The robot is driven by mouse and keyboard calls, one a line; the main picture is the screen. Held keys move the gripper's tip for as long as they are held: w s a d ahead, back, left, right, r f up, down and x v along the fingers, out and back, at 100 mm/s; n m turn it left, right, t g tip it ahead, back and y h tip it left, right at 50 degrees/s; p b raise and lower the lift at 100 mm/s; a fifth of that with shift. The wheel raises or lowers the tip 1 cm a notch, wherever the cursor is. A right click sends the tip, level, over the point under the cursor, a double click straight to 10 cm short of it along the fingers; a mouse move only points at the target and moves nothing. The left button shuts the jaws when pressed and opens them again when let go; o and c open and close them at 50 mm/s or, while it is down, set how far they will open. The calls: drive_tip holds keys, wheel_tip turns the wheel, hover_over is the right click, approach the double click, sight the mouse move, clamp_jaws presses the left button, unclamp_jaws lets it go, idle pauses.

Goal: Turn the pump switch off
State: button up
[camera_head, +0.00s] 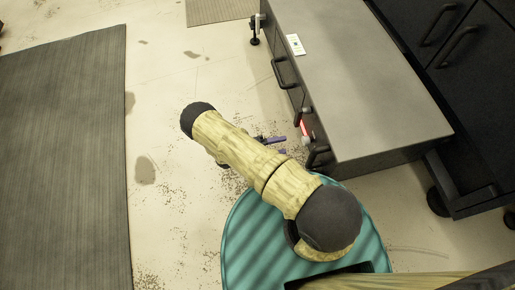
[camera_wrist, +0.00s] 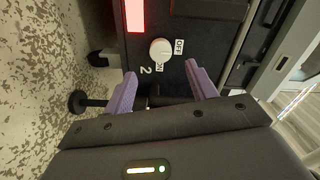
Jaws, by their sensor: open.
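The pump switch (camera_wrist: 160,51) is a round white knob on a dark panel, with an "OFF" label and an "ON" label beside it and a "2" below. Which label it points to I cannot tell. My gripper (camera_wrist: 160,82) is open, its two purple fingers apart, with the knob ahead between them and nothing held. In the head view my gripper (camera_head: 284,144) is beside the front of the grey cabinet, partly hidden by my arm. The switch (camera_head: 306,140) shows there as a small pale spot.
A red lit strip (camera_wrist: 134,14) is on the panel near the switch. The grey cabinet (camera_head: 370,90) has black handles (camera_head: 285,73) on its front. Dark drawers (camera_head: 430,35) stand behind it. A grey mat (camera_head: 65,160) lies at left on open, speckled floor.

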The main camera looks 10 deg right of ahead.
drive_tip(key=a+p, duration=0.1)
drive_tip(key=a, duration=0.7)
drive_tip(key=shift+a, duration=0.25)
drive_tip(key=shift+s, duration=0.1)
drive_tip(key=s+d+r+n+y+p, duration=0.2)
drive_tip(key=r+n+y+p, duration=0.4)
drive_tip(key=r, duration=2.2)
drive_tip(key=s+d+r+n+t+y+p, duration=0.1)
drive_tip(key=r+n+y+p, duration=0.5)
drive_tip(key=r+n+p, duration=0.9)
drive_tip(key=s+d+r+n+t+y+p, duration=0.1)
drive_tip(key=r+n+y+p, duration=0.5)
drive_tip(key=r+p, duration=2.2)
wheel_tip(320, 180, up, 15)
drive_tip(key=s+d+n, duration=0.1)
drive_tip(key=d+n, duration=0.1)
drive_tip(key=n, duration=0.3)
drive_tip(key=shift+s, duration=0.4)
